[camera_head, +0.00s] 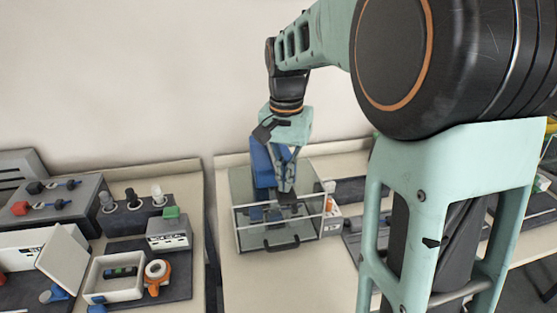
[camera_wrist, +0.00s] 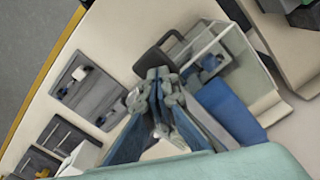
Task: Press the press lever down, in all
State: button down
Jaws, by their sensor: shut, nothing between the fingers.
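The press (camera_head: 262,165) is a blue upright body on a grey base at the middle of the table, behind and inside a clear-walled guard box (camera_head: 240,222) with a black front handle (camera_head: 282,244). My gripper (camera_head: 286,190) is shut and empty, pointing down just right of the blue body, over the guard box. A dark part below the fingertips may be the press lever; I cannot tell, nor whether they touch. In the wrist view my gripper (camera_wrist: 160,84) is shut, with the blue press body (camera_wrist: 228,110) to its right and the guard box (camera_wrist: 222,45) above right.
A small white box (camera_head: 331,222) stands right of the guard. Dark trays (camera_head: 350,190) lie further right. The left table holds a white bin (camera_head: 118,290), an orange tape dispenser (camera_head: 157,276) and a grey device (camera_head: 168,234). A gap separates the tables. Bare tabletop lies before the press.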

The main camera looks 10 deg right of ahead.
jog(key=shift+f+b, duration=0.45)
jog(key=shift+f, duration=0.45)
jog(key=shift+r, duration=0.1)
notch_tip(320, 180, up, 14)
jog(key=p, duration=1.1)
jog(key=shift+f, duration=0.25)
jog(key=shift+w, duration=0.1)
